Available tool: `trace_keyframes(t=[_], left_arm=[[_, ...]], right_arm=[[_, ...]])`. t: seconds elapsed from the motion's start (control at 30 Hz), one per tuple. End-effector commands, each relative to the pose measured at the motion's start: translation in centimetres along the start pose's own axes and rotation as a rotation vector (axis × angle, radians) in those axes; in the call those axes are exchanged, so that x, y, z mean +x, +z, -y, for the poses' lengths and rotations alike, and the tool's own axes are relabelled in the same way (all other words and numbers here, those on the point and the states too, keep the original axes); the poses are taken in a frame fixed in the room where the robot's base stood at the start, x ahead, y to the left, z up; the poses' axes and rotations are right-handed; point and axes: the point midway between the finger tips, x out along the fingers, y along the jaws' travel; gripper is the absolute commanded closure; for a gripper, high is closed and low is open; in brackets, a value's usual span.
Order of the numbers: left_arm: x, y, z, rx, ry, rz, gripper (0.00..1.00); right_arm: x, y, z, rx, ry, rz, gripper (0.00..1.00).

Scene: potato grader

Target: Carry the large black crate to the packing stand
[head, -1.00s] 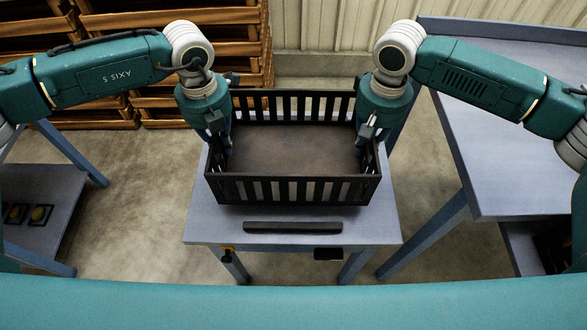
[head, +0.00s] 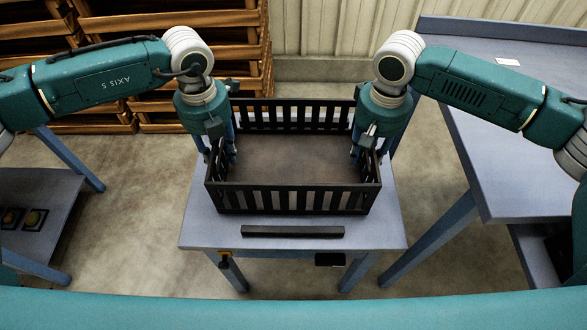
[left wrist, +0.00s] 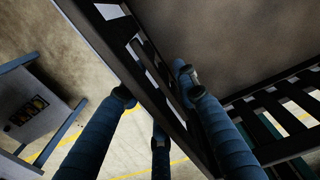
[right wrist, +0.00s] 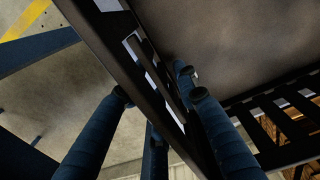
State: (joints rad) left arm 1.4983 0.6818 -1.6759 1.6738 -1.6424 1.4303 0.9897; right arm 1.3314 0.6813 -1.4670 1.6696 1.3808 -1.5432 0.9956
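The large black crate (head: 292,198) is slatted and looks empty. It sits upright on a small blue-grey stand (head: 194,228). My left gripper (head: 221,157) straddles the crate's left wall, with fingers inside and outside it. The left wrist view shows gaps between these fingers (left wrist: 158,92) and the wall (left wrist: 112,52). My right gripper (head: 369,152) straddles the right wall likewise. Its spread fingers (right wrist: 155,85) also show gaps to the wall (right wrist: 98,45). Which surface is the packing stand is not marked.
A dark bar (head: 292,231) lies on the stand before the crate. A large blue-grey bench (head: 500,170) with a raised back edge stands at right. A low table (head: 50,195) with round buttons is at left. Wooden crates (head: 160,60) are stacked behind. Bare floor lies between.

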Motion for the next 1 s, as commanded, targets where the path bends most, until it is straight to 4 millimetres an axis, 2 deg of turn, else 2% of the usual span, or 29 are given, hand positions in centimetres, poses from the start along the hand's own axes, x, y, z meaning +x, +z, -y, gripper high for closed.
trace_keyframes(t=[0.3,0.5,0.67,0.77,1.0], left_arm=[[-6.5,0.1,0.0,-0.001,0.000,0.005,0.70],[-9.8,0.1,-0.1,-0.001,0.001,0.005,0.70],[-11.0,0.0,-0.1,-0.001,0.002,0.001,0.70],[-11.2,0.0,-0.1,-0.001,0.001,0.001,0.70],[-11.2,0.0,-0.1,-0.001,0.001,0.001,0.70]], right_arm=[[0.0,0.0,0.1,-0.001,-0.002,0.000,0.70],[0.0,0.0,0.1,-0.001,-0.002,0.000,0.70],[-0.2,0.0,0.1,-0.001,-0.002,-0.001,0.70],[-1.0,-0.1,0.2,-0.001,-0.004,-0.002,0.70],[-5.7,-0.1,0.1,-0.001,-0.005,-0.004,0.70]])
